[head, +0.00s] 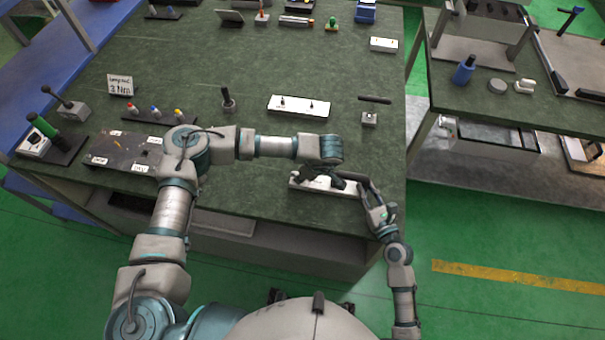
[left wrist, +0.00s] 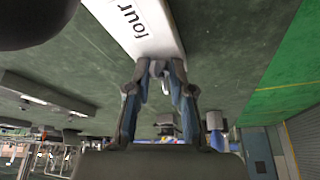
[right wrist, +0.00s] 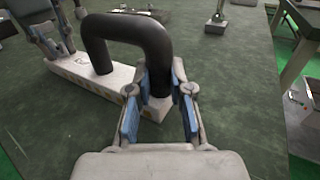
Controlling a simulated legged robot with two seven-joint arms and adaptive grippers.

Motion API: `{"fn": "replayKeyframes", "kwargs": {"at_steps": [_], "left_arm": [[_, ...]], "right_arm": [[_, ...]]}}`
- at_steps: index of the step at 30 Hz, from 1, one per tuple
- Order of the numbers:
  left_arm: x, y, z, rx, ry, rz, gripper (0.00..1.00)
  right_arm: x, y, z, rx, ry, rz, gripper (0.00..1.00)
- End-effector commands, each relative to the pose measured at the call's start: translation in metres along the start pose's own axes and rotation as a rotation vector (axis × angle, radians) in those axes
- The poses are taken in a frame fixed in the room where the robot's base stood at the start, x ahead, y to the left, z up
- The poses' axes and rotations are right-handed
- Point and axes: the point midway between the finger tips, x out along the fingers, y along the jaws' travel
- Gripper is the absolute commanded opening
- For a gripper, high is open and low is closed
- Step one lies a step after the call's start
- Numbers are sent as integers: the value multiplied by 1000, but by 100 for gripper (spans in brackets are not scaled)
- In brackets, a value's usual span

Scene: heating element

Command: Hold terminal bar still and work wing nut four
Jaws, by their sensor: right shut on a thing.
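The white terminal bar (head: 310,185) lies near the front edge of the bench. In the left wrist view its white face (left wrist: 150,30) carries the word "four". A black U-shaped handle (right wrist: 125,28) rises from the bar in the right wrist view. My right gripper (head: 366,188) is shut on the near leg of this handle, low by the bar's end. My left gripper (head: 335,178) is over the bar; its fingers (left wrist: 158,72) stand apart at the bar's edge. A small grey piece, perhaps the wing nut, shows between its tips, partly hidden.
Another white bar (head: 298,106) with small posts lies behind. A block with a black crossbar (head: 370,118) stands to its right. A torque sign (head: 120,86) and a dark plate (head: 122,152) are at left. A second bench (head: 500,110) stands right.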

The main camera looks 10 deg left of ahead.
Motion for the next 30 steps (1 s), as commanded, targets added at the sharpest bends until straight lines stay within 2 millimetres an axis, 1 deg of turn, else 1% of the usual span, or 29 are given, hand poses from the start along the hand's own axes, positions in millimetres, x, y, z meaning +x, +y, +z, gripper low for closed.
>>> {"fn": "replayKeyframes", "kwargs": {"at_steps": [1, 2, 3, 11, 14, 17, 24, 27, 30], "left_arm": [[-2, 1, 4, 6, -9, 7, 31], [-2, 1, 3, 5, -8, 7, 39], [-2, 1, 3, 4, -7, 6, 44], [-1, 0, 1, 1, -3, 2, 44], [-6, 1, 1, 0, -1, 3, 44], [-19, 1, 0, 0, -2, 4, 44], [-72, 2, 1, 2, -2, 6, 44], [-92, 2, 1, 2, -3, 5, 44], [-107, 2, 2, 2, -4, 4, 44]], "right_arm": [[1, 4, -1, 3, 2, 8, 0], [1, 4, 0, 3, 2, 8, 0], [1, 3, 0, 3, 2, 7, 0], [0, 1, 0, 1, 0, 2, 0], [0, 0, 0, 0, 0, 1, 0], [0, 0, 0, 0, 0, 1, 0], [0, 0, 0, 0, -1, 0, 0], [0, 0, 0, 0, -1, 0, 0], [0, 0, 0, 0, -1, 0, 0]]}}
